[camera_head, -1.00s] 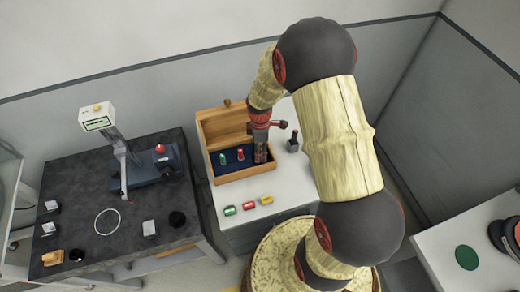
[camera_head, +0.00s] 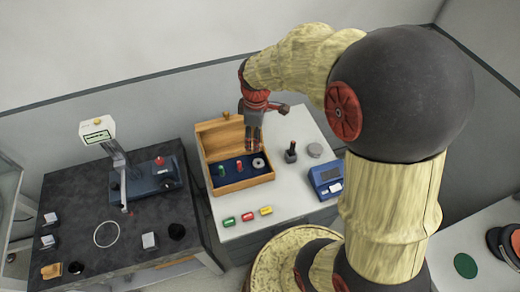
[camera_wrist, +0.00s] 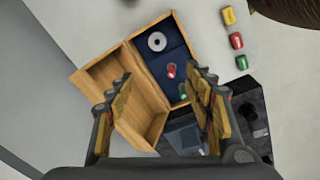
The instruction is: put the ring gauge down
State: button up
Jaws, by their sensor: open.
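The ring gauge, a grey ring with a dark hole (camera_head: 258,163), lies at the right end of the blue lining in the open wooden box. It also shows in the wrist view (camera_wrist: 157,41), flat on the lining and clear of my fingers. My gripper (camera_head: 253,146) is above the box's right part, raised over the ring. In the wrist view my gripper (camera_wrist: 158,110) has its two fingers wide apart with nothing between them. The wooden box (camera_head: 249,183) stands on the white table with its lid tipped back.
Red (camera_head: 239,165) and green (camera_head: 222,170) pieces stand in the box. Green, red and yellow blocks lie in front of it. A small dark stand (camera_head: 291,152), a grey disc (camera_head: 314,150) and a blue device (camera_head: 326,178) are to the right. A dark table with instruments is left.

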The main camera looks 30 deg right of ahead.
jog(key=s+a+r+m+t, duration=0.2)
jog(key=s+r+m, duration=0.3)
jog(key=s+r, duration=0.3)
jog(key=s+a+r+m+t, duration=0.2)
jog(key=s+a+r+m, duration=0.3)
jog(key=s+r, duration=0.4)
jog(key=shift+a+r+t, duration=0.15)
jog(key=shift+a+t, duration=0.15)
notch_tip(320, 180, down, 8)
jog(key=b, duration=0.7)
jog(key=shift+r+b, duration=0.15)
jog(key=shift+b, duration=0.25)
jog(key=shift+c, duration=0.4)
